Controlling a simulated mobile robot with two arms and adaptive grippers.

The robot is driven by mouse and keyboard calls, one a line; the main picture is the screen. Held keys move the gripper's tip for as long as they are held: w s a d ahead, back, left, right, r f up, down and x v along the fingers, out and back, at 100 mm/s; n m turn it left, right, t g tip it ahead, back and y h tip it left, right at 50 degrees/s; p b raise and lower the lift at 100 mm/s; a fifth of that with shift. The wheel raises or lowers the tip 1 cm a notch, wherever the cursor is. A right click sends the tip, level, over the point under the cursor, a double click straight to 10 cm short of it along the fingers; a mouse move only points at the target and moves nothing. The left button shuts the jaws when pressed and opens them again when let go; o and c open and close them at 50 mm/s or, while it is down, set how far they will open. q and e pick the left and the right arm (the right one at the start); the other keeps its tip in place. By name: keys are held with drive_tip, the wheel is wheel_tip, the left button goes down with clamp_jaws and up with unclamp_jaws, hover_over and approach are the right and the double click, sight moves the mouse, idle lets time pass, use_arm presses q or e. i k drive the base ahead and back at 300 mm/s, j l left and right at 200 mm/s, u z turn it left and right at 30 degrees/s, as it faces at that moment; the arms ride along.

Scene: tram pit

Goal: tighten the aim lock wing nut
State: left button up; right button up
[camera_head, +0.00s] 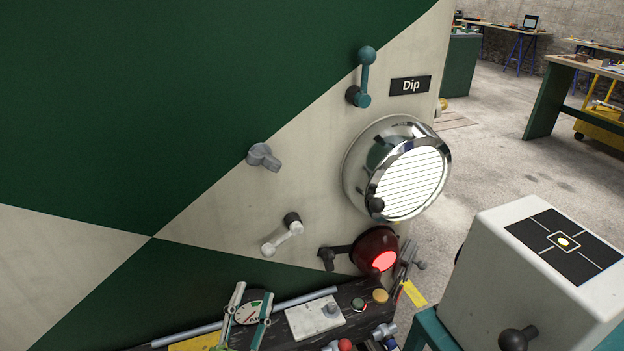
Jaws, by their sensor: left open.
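A chrome headlamp (352,172) with a bright, lined lens is mounted on the cream and green panel. A small black knob (375,205) sits at its lower left rim. No label shows which of these is the aim lock wing nut. My left gripper (253,292) is low in the picture, its two fingers apart and pointing up, below these fittings and touching none of them. My right gripper is not in view.
A teal lever (364,78) stands by the "Dip" plate (410,85). A white lever (282,236) is below the grey handle. A dark ledge (381,311) with tools and buttons runs along the bottom. A white box (482,265) with a target stands lower right. Open floor lies beyond.

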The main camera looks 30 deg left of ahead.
sight(259, 155)
drive_tip(key=k+l, duration=0.75)
drive_tip(key=l, duration=0.2)
